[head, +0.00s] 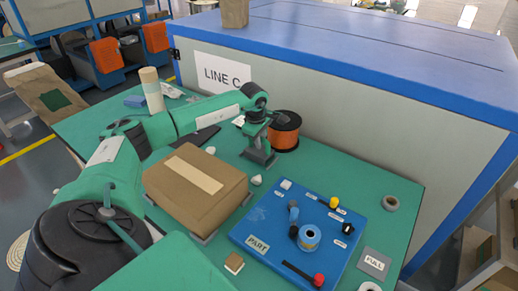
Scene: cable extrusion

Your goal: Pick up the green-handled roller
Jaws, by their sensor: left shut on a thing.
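My left gripper (260,158) is at the far side of the green table, fingers pointing down, between the brown cardboard box and the orange spool. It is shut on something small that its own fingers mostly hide. I cannot make out a green-handled roller anywhere in the head view; the green of my arm and of the table makes one hard to pick out. My right gripper is not in view.
The cardboard box (195,182) stands left of the gripper and the orange spool (285,131) close on its right. A blue board (270,245) marked PART lies in front. The grey-walled LINE C unit (310,115) borders the table (395,180) behind.

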